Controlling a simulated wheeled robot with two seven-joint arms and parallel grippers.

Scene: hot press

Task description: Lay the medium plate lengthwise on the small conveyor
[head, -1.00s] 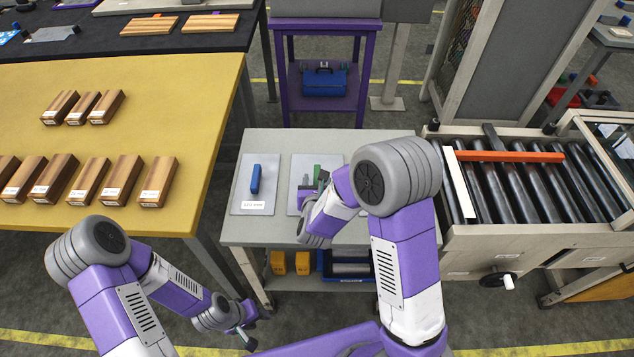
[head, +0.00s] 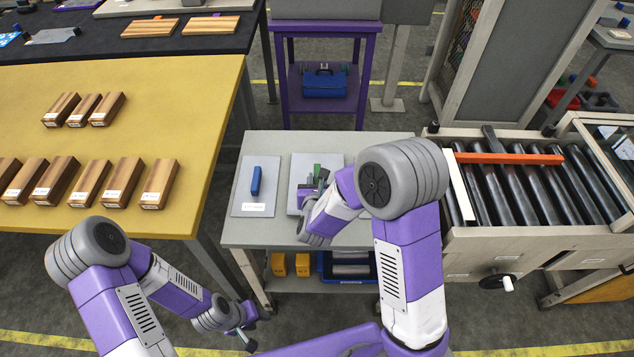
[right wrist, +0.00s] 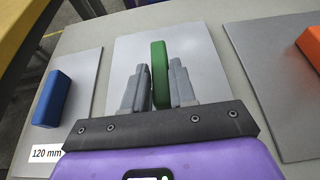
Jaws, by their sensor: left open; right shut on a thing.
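The medium plate is a flat grey plate (right wrist: 205,52) with an upright green handle (right wrist: 160,75), the middle one of three handled plates on the grey table (head: 275,234). My right gripper (right wrist: 161,88) is shut on the green handle, one finger on each side. The plate appears to lie on the table; the head view (head: 299,163) shows it partly behind my right arm. The roller conveyor (head: 515,190) stands at the right, with an orange bar (head: 510,158) across its rollers and a white strip near its left end. My left gripper (head: 257,330) is open and empty, low at the front.
A grey plate with a blue handle (head: 255,181), labelled 120 mm, lies to the left. A plate with an orange handle (right wrist: 312,45) lies to the right, hidden by my arm in the head view. A yellow table (head: 150,90) with wooden blocks stands left.

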